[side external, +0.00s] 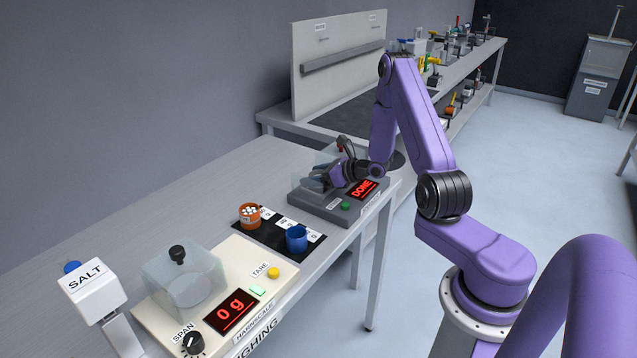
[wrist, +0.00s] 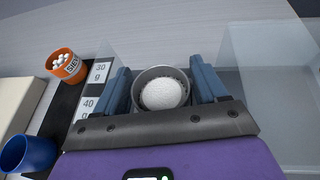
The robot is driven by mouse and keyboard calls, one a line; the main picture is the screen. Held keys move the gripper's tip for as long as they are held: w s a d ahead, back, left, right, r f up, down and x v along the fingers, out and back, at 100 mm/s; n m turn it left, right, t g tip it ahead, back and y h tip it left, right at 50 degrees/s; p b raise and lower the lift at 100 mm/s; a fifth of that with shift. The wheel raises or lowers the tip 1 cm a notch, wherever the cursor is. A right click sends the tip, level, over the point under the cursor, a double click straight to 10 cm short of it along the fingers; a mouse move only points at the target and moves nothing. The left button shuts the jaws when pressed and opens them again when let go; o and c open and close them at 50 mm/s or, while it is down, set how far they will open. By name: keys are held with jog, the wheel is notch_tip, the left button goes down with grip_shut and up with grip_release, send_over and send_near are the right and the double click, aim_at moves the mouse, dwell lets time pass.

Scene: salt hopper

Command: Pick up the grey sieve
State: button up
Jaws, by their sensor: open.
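The grey sieve (wrist: 161,71) is a round grey cup with white grains in it, seen from above in the wrist view. My gripper (wrist: 163,85) is open, with one blue finger on the left of the sieve and one on the right. Whether the fingers touch its wall I cannot tell. In the side view my gripper (side external: 322,178) is low over the grey machine (side external: 335,212), inside its clear guard. That machine has a green button and a red display reading DONE. The sieve cannot be made out in the side view.
An orange cup (side external: 249,216) with white pellets and a blue cup (side external: 297,239) stand on a black mat (side external: 268,240) beside the machine. A scale (side external: 246,325) reading 0 g and a salt hopper (side external: 95,290) are nearer. A clear guard wall (wrist: 268,75) is close to my right finger.

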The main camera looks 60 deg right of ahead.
jog(key=shift+w+a+f, duration=0.15)
jog(key=shift+w+f, duration=0.05)
jog(key=shift+w, duration=0.4)
jog(key=c, duration=0.9)
jog(key=shift+r, duration=0.2)
